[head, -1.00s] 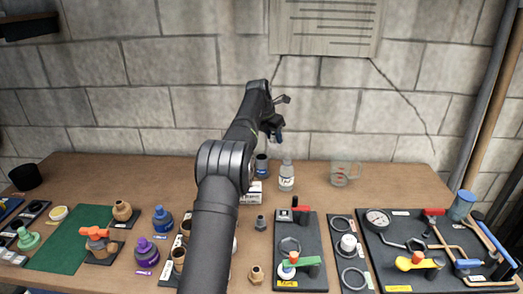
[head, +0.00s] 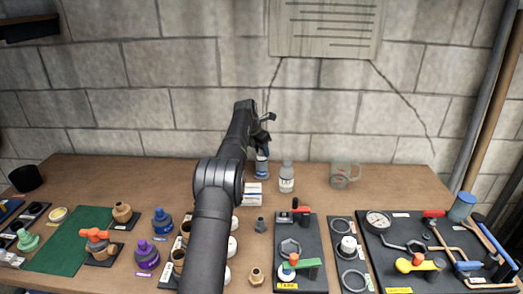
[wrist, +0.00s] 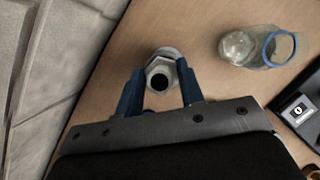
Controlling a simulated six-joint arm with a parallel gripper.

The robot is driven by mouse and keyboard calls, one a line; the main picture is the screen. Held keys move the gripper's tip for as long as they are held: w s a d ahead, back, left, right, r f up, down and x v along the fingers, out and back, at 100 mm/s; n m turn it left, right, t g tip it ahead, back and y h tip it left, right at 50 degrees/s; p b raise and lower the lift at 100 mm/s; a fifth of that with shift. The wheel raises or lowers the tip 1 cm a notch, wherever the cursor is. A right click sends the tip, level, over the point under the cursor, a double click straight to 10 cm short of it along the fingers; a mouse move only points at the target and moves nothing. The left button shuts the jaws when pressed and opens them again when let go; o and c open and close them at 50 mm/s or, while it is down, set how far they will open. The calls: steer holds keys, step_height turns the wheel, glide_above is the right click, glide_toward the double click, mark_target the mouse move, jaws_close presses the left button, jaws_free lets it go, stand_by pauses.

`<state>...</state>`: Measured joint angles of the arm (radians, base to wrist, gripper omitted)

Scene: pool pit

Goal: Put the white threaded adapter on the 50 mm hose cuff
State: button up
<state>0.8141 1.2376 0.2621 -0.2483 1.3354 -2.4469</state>
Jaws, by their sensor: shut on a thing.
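In the wrist view my gripper (wrist: 160,92) has its blue fingers on either side of a pale, hex-shaped fitting with a dark round bore, which I take to be the white threaded adapter (wrist: 158,66). A wider round rim shows just beyond the hex. I cannot tell whether that rim is part of the adapter or something below it. The adapter is not clear there. I cannot make out the 50 mm hose cuff with certainty.
A small white box (head: 252,192) lies in front. The block wall (head: 330,125) is close behind.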

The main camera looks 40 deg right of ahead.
steer(key=shift+f, duration=0.1)
steer(key=o, duration=1)
steer(key=v, duration=1.2)
steer(key=shift+d, duration=0.1)
steer(key=x, duration=1.2)
steer(key=shift+f, duration=0.2)
step_height(320, 180, up, 3)
steer(key=shift+f, duration=0.1)
steer(key=shift+r, duration=0.45)
